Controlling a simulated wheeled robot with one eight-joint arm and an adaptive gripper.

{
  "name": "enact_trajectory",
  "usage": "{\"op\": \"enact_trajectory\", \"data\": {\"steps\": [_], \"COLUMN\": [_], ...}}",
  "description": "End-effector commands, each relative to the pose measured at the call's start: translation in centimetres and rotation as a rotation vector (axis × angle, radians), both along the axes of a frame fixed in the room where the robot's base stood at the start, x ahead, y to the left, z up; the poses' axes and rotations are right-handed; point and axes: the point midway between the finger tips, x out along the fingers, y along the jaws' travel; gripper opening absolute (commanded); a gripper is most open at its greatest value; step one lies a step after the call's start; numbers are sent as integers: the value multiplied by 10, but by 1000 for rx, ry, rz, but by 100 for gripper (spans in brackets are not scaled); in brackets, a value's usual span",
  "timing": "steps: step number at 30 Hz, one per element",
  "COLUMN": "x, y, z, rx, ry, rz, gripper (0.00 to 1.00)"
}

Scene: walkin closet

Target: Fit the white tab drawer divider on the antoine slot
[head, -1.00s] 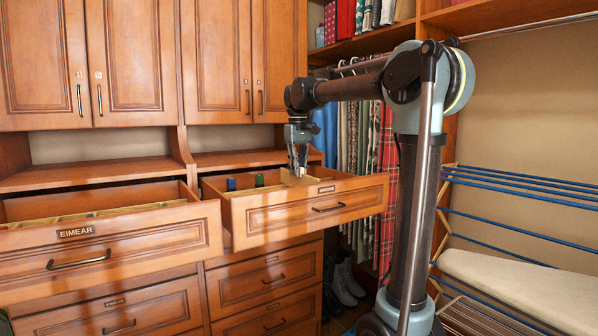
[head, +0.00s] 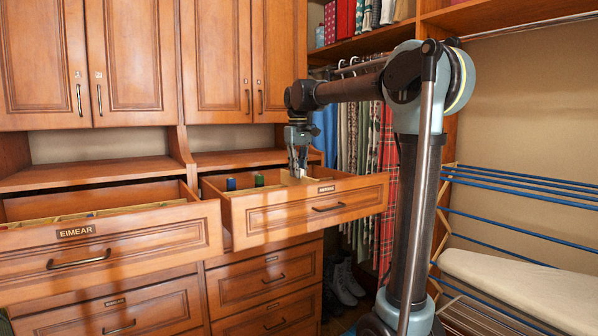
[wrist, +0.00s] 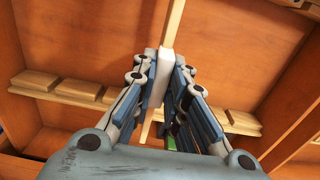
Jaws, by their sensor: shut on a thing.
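My gripper (head: 299,172) points down into the right open drawer (head: 300,219). Its name plate (head: 326,189) is too small to read surely. In the wrist view my gripper (wrist: 160,88) is shut on the white tab (wrist: 158,75) of a thin light-wood divider (wrist: 174,22). The divider runs lengthwise between the fingers, and its lower part is partly hidden by them. Notched wooden rails lie to the left (wrist: 68,90) and right (wrist: 238,121) of it. I cannot tell whether the divider is seated in a slot.
The left open drawer, labelled EIMEAR (head: 110,235), holds light dividers. Blue (head: 231,184) and green (head: 259,180) items lie in the right drawer, left of my gripper. A shelf (head: 235,158) sits above. A drying rack (head: 520,190) and ironing board (head: 525,284) stand at right.

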Motion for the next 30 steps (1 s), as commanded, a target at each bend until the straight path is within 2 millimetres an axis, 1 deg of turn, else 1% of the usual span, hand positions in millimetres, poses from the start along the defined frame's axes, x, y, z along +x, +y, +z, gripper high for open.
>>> {"op": "enact_trajectory", "data": {"steps": [19, 30], "x": [0, 0], "y": [0, 0], "z": [-16, -17], "rx": [0, 0], "ry": [0, 0], "rz": [0, 0], "gripper": [0, 0]}}
